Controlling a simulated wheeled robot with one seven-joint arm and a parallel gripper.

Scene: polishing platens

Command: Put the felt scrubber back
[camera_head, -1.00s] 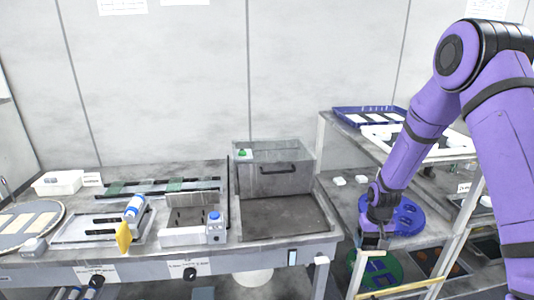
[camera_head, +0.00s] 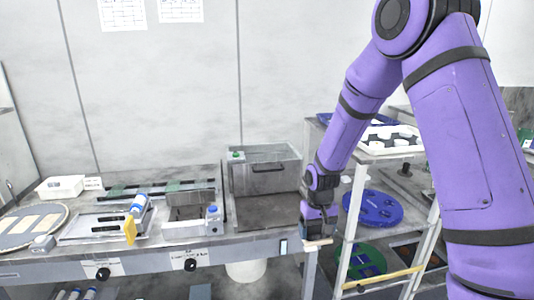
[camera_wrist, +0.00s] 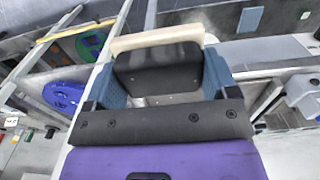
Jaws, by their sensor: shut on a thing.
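My gripper (camera_head: 316,234) hangs pointing down by the right front corner of the grey bench (camera_head: 240,238). It is shut on the felt scrubber (camera_head: 319,242), whose pale cream edge shows just below the fingers. In the wrist view the scrubber (camera_wrist: 150,41) is a cream, rounded bar with a dark block behind it, between the two blue fingers of my gripper (camera_wrist: 160,62). The scrubber's underside is hidden. I cannot tell whether it touches the bench.
A lidded grey box (camera_head: 264,169) stands at the back of the bench, with a bare dark tray area before it. A rack with a blue disc (camera_head: 372,208) stands right.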

